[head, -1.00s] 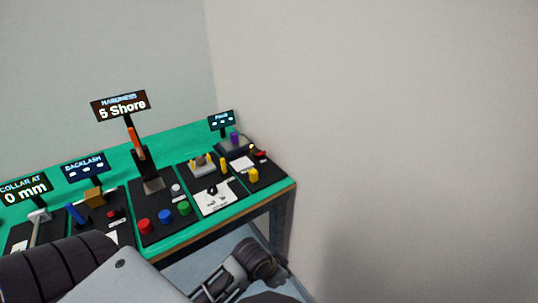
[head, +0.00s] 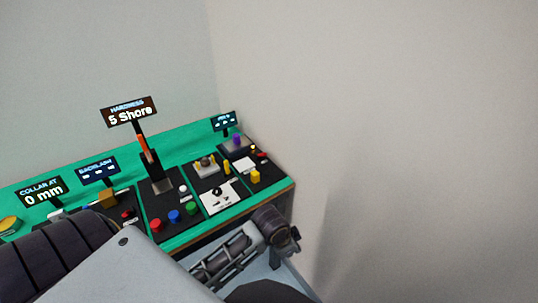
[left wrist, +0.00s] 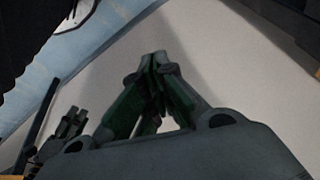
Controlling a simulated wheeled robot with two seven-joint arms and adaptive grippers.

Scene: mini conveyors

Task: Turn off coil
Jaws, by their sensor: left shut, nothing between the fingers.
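No part on the bench is clearly marked as the coil in the head view. At the right end, a small black panel (head: 268,173) carries a yellow block (head: 255,176) and a small red part (head: 262,154). Beside it is a dark unit with a purple knob (head: 237,140). Whether a switch there is on or off is too small to tell. My left gripper (left wrist: 160,58) shows in the left wrist view with its fingertips together and nothing between them, in front of a pale surface. I cannot make out my right gripper.
The green bench (head: 62,168) holds several black panels. Red (head: 156,225), blue (head: 174,216) and green (head: 191,208) buttons stand near its front edge. A hardness display (head: 130,112) rises behind them. My arm links cover the lower left. Bare walls stand behind and right.

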